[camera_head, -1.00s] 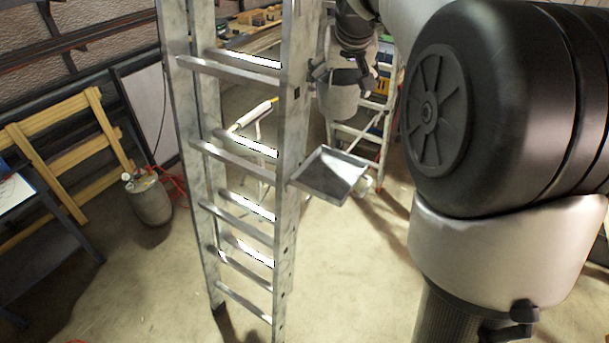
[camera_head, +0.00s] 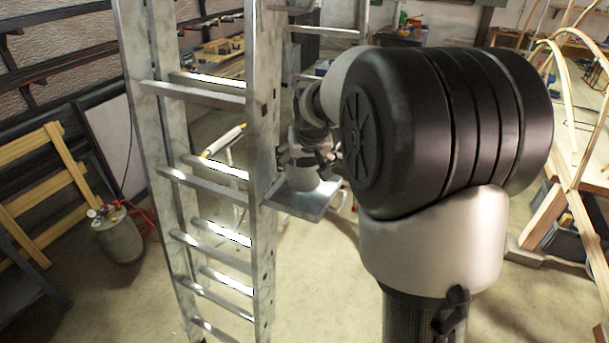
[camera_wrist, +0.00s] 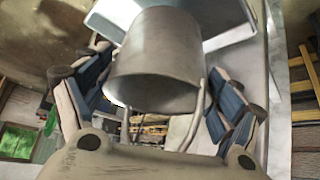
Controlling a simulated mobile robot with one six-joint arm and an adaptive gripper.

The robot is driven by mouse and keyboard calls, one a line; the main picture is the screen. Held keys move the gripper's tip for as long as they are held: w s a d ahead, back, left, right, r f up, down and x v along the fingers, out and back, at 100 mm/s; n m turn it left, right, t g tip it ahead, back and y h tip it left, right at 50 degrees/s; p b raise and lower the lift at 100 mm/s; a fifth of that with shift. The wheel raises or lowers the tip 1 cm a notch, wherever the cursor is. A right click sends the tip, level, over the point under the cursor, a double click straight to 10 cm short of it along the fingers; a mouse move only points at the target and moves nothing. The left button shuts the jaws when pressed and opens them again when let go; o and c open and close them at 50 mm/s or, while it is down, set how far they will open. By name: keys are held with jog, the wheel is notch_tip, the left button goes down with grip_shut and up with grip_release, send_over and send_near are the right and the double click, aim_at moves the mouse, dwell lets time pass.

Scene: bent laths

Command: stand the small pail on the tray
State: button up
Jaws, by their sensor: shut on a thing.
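The small pail (camera_head: 302,180) is a pale grey metal bucket. It is at the grey tray (camera_head: 312,208) fixed to the side of the ladder, and looks upright. Whether its base touches the tray or hangs just above it I cannot tell. My gripper (camera_head: 303,157) is shut on the pail from above, partly hidden by my arm. In the wrist view the pail (camera_wrist: 155,58) fills the top middle, with its wire handle (camera_wrist: 199,115) showing. My gripper's blue-padded fingers (camera_wrist: 158,92) stand on either side. A pale part of the tray (camera_wrist: 232,38) shows behind the pail.
The aluminium ladder (camera_head: 262,120) stands directly left of the tray, close to my gripper. A grey canister (camera_head: 118,238) with a red hose is on the floor at left. A wooden frame with bent laths (camera_head: 565,150) is at right. Floor below the tray is open.

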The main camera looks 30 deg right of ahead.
jog(key=shift+f, duration=1.7)
jog(key=shift+f+b, duration=0.15)
jog(key=shift+b, duration=0.15)
jog(key=o, duration=1)
jog(key=shift+o, duration=0.2)
